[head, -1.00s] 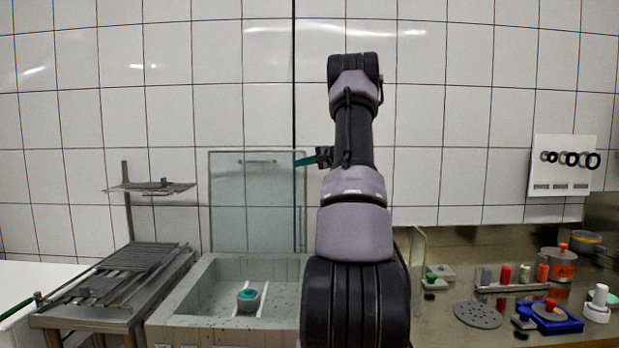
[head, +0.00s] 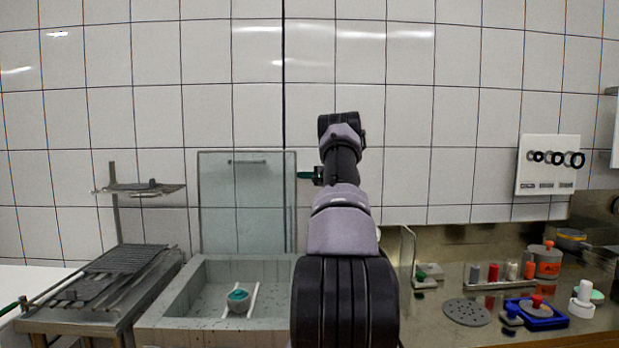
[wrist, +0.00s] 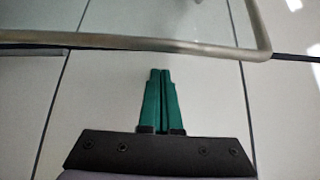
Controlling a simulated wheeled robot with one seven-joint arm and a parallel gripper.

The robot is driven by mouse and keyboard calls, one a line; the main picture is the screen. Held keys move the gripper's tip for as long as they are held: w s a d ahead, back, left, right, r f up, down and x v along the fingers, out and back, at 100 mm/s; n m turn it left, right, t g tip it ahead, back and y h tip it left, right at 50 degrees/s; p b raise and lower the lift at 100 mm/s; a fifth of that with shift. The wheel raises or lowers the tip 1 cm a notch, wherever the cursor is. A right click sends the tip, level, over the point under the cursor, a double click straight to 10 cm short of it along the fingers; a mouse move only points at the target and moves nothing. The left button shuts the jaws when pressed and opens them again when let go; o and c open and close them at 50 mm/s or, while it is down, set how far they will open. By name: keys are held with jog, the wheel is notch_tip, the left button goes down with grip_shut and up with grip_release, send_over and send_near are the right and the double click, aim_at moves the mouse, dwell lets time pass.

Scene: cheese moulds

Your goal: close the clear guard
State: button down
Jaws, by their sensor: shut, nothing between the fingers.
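The clear guard (head: 240,205) is a framed transparent panel standing upright at the back of a grey stone-like basin (head: 160,318). A thin handle bar (head: 247,162) shows near its top edge. My gripper (head: 300,175) is beside the guard's right edge near the top; whether it touches cannot be told from the head view. In the wrist view, my gripper (wrist: 159,72) has its green fingers shut together and empty. The guard's metal frame (wrist: 150,43) crosses just beyond the fingertips, with a rounded corner at right and a small gap between.
A small teal-topped mould (head: 238,298) sits inside the basin. A slatted metal rack (head: 120,270) stands at left. On the right counter are a perforated disc (head: 467,312), a blue tray (head: 545,318) and an orange pot (head: 546,262). My arm hides the basin's right side.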

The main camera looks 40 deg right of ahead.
jog(key=s+a, duration=0.2)
jog(key=s, duration=0.1)
jog(key=shift+a+r, duration=0.2)
jog(key=shift+a, duration=0.05)
dwell(0.4)
